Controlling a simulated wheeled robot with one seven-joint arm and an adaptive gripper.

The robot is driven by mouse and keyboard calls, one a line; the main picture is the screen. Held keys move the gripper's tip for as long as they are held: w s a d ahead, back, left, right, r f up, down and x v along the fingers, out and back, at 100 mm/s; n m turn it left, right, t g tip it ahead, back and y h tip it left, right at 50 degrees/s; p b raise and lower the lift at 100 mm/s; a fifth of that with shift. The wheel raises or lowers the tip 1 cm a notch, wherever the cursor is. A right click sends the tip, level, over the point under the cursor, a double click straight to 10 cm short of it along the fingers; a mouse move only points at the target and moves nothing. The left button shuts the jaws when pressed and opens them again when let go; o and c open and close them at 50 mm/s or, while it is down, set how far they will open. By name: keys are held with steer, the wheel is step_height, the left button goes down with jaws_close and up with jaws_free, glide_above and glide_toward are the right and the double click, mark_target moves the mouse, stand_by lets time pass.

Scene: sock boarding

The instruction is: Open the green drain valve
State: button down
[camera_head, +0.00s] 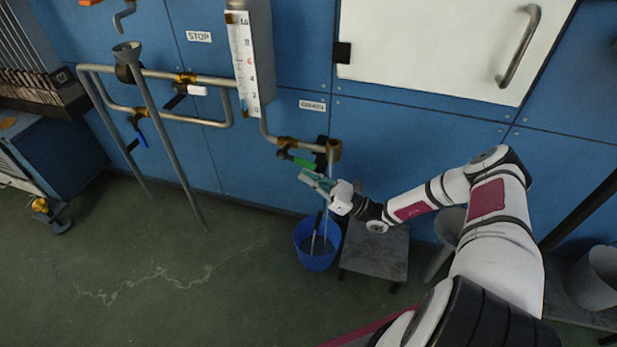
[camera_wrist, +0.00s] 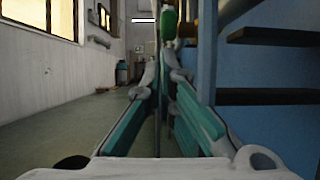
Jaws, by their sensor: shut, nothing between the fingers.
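The drain valve has a green lever handle (camera_head: 303,162) on the brass-and-grey drain pipe (camera_head: 300,145) low on the blue wall. The handle slants slightly down to the right, below the pipe. In the wrist view the green handle (camera_wrist: 169,24) stands upright just beyond the fingertips, slightly right of centre. My gripper (camera_head: 308,177) has teal fingers and is just below the handle in the head view. The fingers (camera_wrist: 160,70) are shut with nothing between them. I cannot tell whether a fingertip touches the handle.
A blue bucket (camera_head: 303,258) stands on the floor below the valve. A grey low stand (camera_head: 374,262) is right of it. A gauge (camera_head: 243,60) hangs above the drain pipe.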

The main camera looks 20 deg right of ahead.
steer(key=r+h+p, duration=0.1)
steer(key=p, duration=0.2)
steer(key=s+d+r+g+h+p, duration=0.1)
steer(key=p, duration=0.2)
steer(key=shift+d+r+g+p, duration=0.1)
steer(key=shift+r+g+p, duration=0.05)
steer(key=shift+g+p, duration=0.15)
